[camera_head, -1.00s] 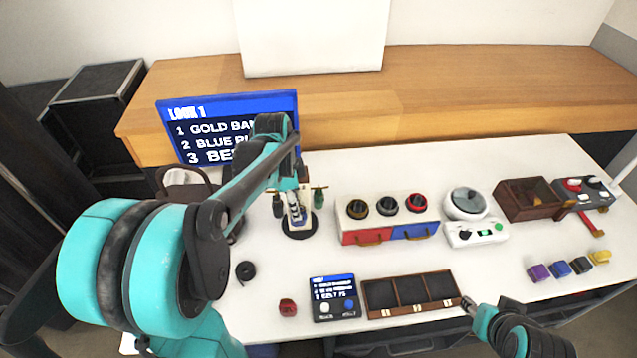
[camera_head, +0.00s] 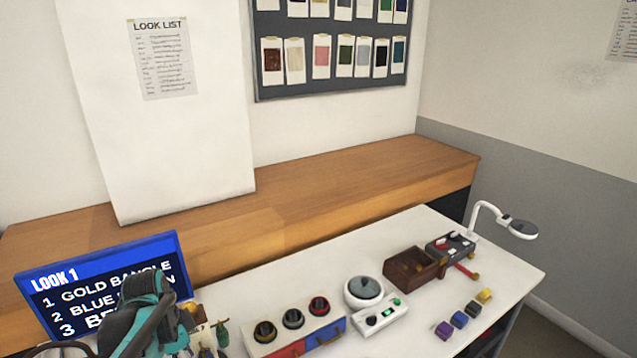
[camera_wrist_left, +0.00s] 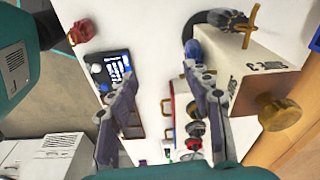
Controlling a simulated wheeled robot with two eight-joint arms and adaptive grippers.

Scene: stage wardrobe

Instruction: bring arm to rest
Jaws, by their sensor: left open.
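My left arm (camera_head: 145,320) is a teal and dark link at the bottom left of the head view, in front of the blue look screen (camera_head: 105,285). Its fingertips cannot be made out there. In the left wrist view my left gripper (camera_wrist_left: 159,74) has its two grey fingers spread apart, with nothing between them but the white table behind. A cream box with a brass knob (camera_wrist_left: 278,110) is beside the right finger. A small dark display pad (camera_wrist_left: 110,70) is beyond the left finger. My right gripper is not in view.
A white lamp (camera_head: 518,228) stands at the far right corner. A wooden ledge (camera_head: 300,205) runs behind.

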